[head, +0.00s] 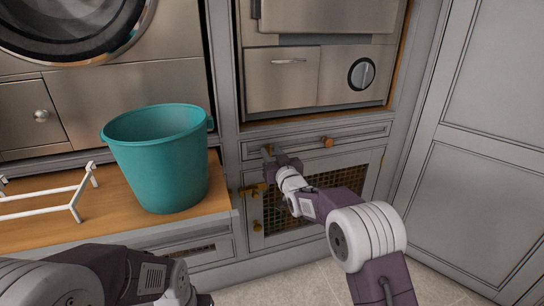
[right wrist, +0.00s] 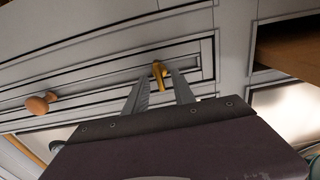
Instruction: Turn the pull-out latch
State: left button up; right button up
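The pull-out is a slim grey panel (head: 350,137) under the steel oven, with an orange wooden knob (head: 328,142). The knob also shows in the right wrist view (right wrist: 40,103). A small brass latch (right wrist: 159,70) sits at one end of the panel. My right gripper (head: 268,152) reaches the left end of the panel and hides most of the latch in the head view. In the right wrist view its fingers stand apart, one on each side of the latch; contact is not clear. My left arm is low at the left, with its fingers out of sight.
A mesh-fronted door (head: 285,212) below the panel has its own brass latch (head: 254,189). A teal bucket (head: 160,160) and a white rack (head: 50,198) stand on the wooden bench (head: 110,212) at left. A tall grey cupboard (head: 470,190) closes the right side.

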grip_shut()
jog(key=shift+n, duration=0.3)
jog(key=n, duration=0.6)
jog(key=shift+a+f, duration=0.1)
jog(key=shift+a, duration=0.05)
jog(key=n+b, duration=0.1)
jog(key=n, duration=0.4)
jog(key=shift+f+n, duration=0.1)
jog(key=shift+n, duration=0.3)
jog(key=n+b, duration=0.1)
jog(key=n, duration=0.4)
jog(key=shift+s+a+f, duration=0.1)
jog(key=shift+n, duration=0.4)
